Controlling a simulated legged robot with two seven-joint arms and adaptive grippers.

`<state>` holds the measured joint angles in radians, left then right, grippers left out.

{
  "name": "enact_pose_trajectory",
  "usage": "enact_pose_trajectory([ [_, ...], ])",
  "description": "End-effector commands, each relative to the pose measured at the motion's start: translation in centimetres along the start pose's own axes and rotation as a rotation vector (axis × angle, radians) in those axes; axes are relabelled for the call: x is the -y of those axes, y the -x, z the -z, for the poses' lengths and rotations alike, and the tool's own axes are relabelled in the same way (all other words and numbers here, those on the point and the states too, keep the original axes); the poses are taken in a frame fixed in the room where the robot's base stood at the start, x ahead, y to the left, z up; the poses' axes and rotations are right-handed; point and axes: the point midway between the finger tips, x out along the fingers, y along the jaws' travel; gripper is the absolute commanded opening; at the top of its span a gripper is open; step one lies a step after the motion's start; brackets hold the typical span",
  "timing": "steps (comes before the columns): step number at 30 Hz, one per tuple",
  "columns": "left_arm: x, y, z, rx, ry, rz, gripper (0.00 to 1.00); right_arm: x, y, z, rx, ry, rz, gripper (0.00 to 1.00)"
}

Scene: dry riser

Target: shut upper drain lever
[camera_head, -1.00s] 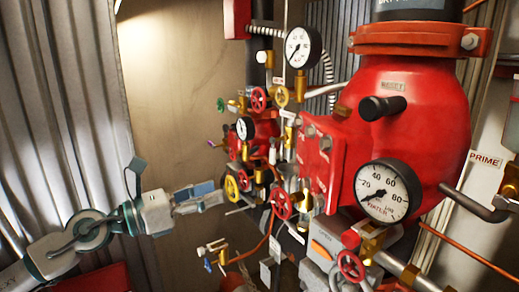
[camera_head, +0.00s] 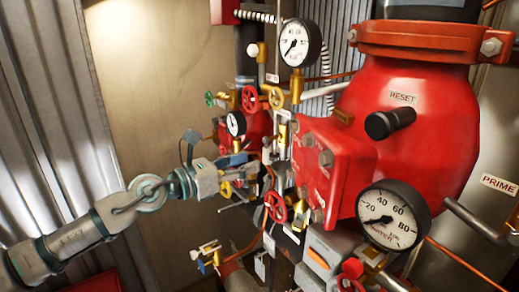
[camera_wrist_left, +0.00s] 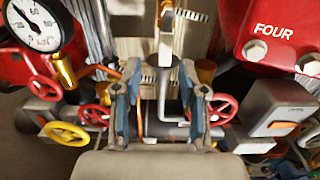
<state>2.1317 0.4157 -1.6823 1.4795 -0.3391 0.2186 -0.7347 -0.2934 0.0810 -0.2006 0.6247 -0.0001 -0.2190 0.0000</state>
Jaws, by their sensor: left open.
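My left gripper (camera_head: 243,168) reaches in from the left to the crowded valve cluster beside the large red valve body (camera_head: 415,115). In the left wrist view its two blue-grey fingers (camera_wrist_left: 160,105) stand apart, with a gap between them. A slim grey lever or rod (camera_wrist_left: 163,90) shows upright in that gap, beyond or between the fingers; contact cannot be told. A yellow-brass fitting (camera_wrist_left: 166,20) sits above it. No label marks which part is the upper drain lever. In the head view the fingers hide part of the cluster. My right gripper is not in view.
Red handwheels (camera_head: 275,207) and a yellow handwheel (camera_wrist_left: 66,133) crowd around the fingers. Gauges (camera_head: 300,43) (camera_head: 394,215) and a grey box (camera_wrist_left: 268,108) stand close by. A lower brass valve (camera_head: 208,252) sits below my arm. The tan wall side is open.

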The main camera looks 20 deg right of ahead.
Motion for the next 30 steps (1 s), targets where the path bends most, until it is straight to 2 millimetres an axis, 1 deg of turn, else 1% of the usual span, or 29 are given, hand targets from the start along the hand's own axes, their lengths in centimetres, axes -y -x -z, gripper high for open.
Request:
enact_pose_trajectory([
  [1, 0.1, -1.1, -0.3, -0.002, 0.002, 0.002, 0.42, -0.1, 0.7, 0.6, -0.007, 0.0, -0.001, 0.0],
  [3, 0.2, -2.2, -0.3, -0.001, 0.001, 0.002, 0.42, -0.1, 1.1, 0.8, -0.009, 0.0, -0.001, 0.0],
  [7, 0.1, -3.8, -0.1, 0.0, 0.002, 0.001, 0.42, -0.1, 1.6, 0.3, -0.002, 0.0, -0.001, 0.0],
  [10, 0.0, -4.3, -0.1, 0.001, 0.001, 0.0, 0.42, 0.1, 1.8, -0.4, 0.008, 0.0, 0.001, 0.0],
  [13, -0.1, -4.5, 0.0, 0.001, 0.001, 0.0, 0.42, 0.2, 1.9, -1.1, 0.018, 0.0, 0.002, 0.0],
  [19, -0.1, -4.3, 0.0, 0.002, 0.001, 0.0, 0.42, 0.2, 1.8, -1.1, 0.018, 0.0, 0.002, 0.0],
  [24, 0.0, -4.5, 0.0, 0.001, 0.001, 0.0, 0.0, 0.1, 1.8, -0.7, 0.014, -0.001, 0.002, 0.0],
  [30, -0.1, -4.5, 0.0, 0.001, 0.001, -0.001, 0.0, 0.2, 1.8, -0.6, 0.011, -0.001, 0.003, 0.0],
])
